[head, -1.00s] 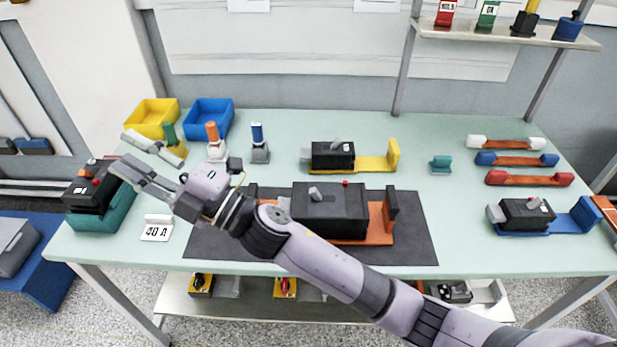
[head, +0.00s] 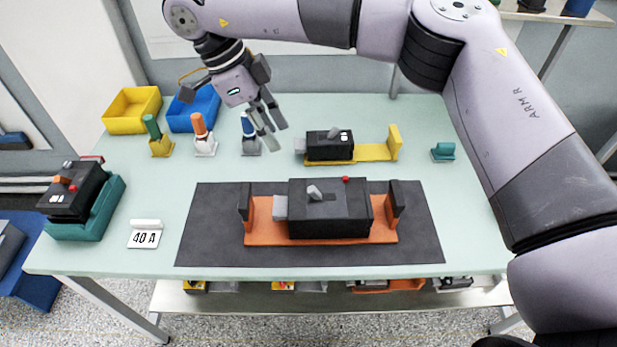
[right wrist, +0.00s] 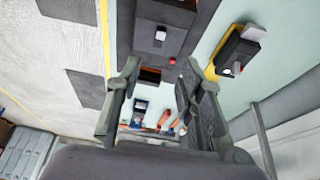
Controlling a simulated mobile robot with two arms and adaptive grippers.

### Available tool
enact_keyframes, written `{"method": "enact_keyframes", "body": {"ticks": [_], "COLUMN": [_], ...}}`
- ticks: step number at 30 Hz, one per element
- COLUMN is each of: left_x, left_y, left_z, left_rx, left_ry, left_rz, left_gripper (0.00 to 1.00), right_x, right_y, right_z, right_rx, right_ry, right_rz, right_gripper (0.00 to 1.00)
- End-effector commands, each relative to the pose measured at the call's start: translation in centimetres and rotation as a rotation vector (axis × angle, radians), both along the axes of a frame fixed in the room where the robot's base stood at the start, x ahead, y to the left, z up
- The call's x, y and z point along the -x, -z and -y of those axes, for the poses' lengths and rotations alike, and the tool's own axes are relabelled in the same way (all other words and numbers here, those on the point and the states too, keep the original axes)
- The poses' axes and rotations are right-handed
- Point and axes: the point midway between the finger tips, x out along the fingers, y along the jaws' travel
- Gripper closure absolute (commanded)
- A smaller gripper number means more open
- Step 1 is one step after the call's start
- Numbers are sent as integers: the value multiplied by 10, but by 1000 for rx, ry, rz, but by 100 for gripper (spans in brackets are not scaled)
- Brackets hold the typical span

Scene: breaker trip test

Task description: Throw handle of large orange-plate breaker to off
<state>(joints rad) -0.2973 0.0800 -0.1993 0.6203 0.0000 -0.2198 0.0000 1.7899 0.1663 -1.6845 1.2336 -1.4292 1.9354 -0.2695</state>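The large breaker (head: 338,210) is a black box on an orange plate (head: 300,238), on a dark mat at the table's middle. Its short grey handle (head: 314,192) stands on top, leaning left; a red button (head: 345,180) is on its far edge. In the right wrist view the handle (right wrist: 160,35) shows beyond the fingers. My right gripper (head: 274,138) is above the table, behind and left of the breaker, apart from it. Its fingers (right wrist: 160,68) are spread with nothing between them. My left gripper is not in view.
A smaller breaker on a yellow plate (head: 372,153) stands behind. Several coloured-handled tools and yellow (head: 132,110) and blue bins stand at back left. The mat (head: 215,225) has bare space around the plate.

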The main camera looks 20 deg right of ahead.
Motion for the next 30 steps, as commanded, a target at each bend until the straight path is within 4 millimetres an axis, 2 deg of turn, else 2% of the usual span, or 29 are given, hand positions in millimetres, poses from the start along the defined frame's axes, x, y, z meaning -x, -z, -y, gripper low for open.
{"method": "enact_keyframes", "body": {"ticks": [2,5,24,30], "left_x": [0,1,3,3], "left_y": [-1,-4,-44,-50], "left_z": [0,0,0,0], "left_rx": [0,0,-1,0], "left_ry": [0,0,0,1], "left_rz": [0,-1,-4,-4], "left_gripper": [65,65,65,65], "right_x": [-2,-1,14,16], "right_y": [-3,6,125,149], "right_z": [7,12,59,67], "right_rx": [25,27,22,22], "right_ry": [6,7,6,7], "right_rz": [7,5,2,4], "right_gripper": [65,65,65,65]}}
